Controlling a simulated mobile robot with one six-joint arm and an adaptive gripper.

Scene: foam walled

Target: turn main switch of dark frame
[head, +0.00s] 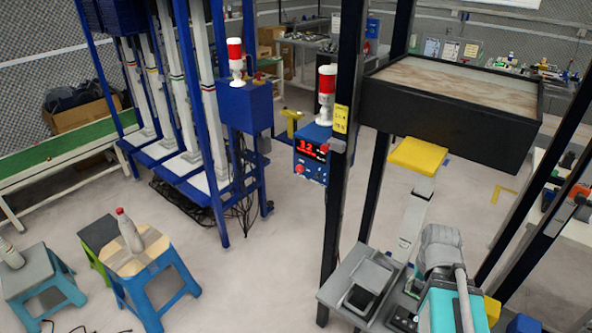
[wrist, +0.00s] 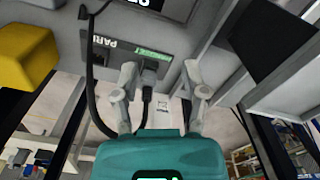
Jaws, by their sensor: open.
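The dark frame (head: 339,200) stands right of centre in the head view, its black posts carrying a black-sided box. In the wrist view, my gripper (wrist: 161,76) is open, its two grey fingers spread in front of a grey panel (wrist: 111,32). The panel bears upside-down lettering and a green label (wrist: 152,54). A small black part (wrist: 148,76) on the panel appears between the fingers; I cannot tell whether it is the main switch. No finger contact is clear. In the head view, my teal and grey arm is at the lower right, fingertips not distinguishable.
Black cables (wrist: 92,85) hang near the panel beside the left finger. A yellow block (wrist: 25,57) is at the left of the wrist view. A blue control box (head: 312,155) with a red display is beside the frame. Stools (head: 140,265) stand at lower left; the middle floor is clear.

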